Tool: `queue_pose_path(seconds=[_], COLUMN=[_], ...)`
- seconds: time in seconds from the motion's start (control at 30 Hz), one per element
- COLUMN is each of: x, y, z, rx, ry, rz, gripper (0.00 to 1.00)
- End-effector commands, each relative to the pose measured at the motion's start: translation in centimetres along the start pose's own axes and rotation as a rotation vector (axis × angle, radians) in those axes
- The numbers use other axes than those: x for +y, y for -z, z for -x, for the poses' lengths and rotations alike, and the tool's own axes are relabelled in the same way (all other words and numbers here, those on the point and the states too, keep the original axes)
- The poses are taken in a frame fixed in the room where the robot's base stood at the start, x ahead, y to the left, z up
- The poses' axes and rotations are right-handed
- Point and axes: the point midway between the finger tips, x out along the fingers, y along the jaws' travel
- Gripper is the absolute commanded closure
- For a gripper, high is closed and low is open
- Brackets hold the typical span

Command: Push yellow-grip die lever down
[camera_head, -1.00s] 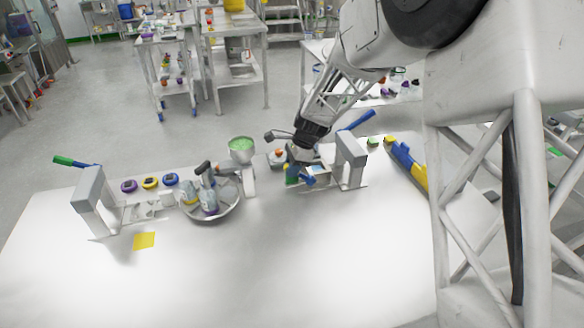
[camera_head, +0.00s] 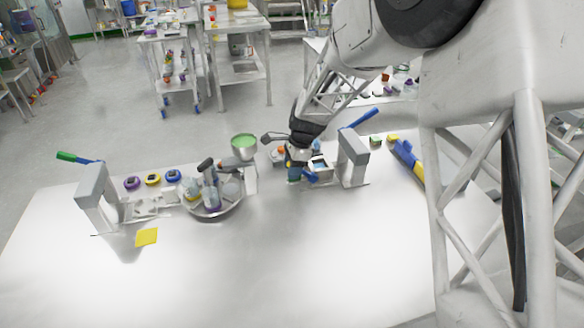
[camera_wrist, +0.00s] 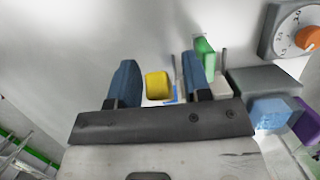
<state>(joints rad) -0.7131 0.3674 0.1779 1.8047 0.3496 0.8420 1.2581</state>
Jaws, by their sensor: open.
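My gripper (camera_wrist: 160,66) is open, its two blue fingers apart in the wrist view. A small yellow block-shaped piece (camera_wrist: 158,86), which looks like the yellow grip, shows between them, with gaps at both sides. I cannot tell whether it touches a finger, and its lever arm is not clear. In the head view my gripper (camera_head: 303,176) is low at the back of the white table, just left of the grey press with a blue-grip lever (camera_head: 354,152). The yellow grip cannot be made out there; my wrist and fingers crowd that spot.
In the wrist view a green piece (camera_wrist: 203,60) stands beside the right finger, with a dial with an orange knob (camera_wrist: 300,36) farther right. A round tray of bottles (camera_head: 214,212) and a green-grip lever press (camera_head: 96,196) stand left. The front of the white table (camera_head: 270,280) is clear.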

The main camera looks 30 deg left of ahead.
Motion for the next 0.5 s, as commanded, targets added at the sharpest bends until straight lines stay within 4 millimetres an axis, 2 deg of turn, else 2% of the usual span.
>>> queue_pose_path(seconds=[0.27, 0.5], x=[0.0, 0.0], y=[0.0, 0.0], z=[0.9, 3.4], rx=[0.000, 0.000], ry=[0.001, 0.002], rz=[0.000, 0.000], gripper=[0.55, 0.55])
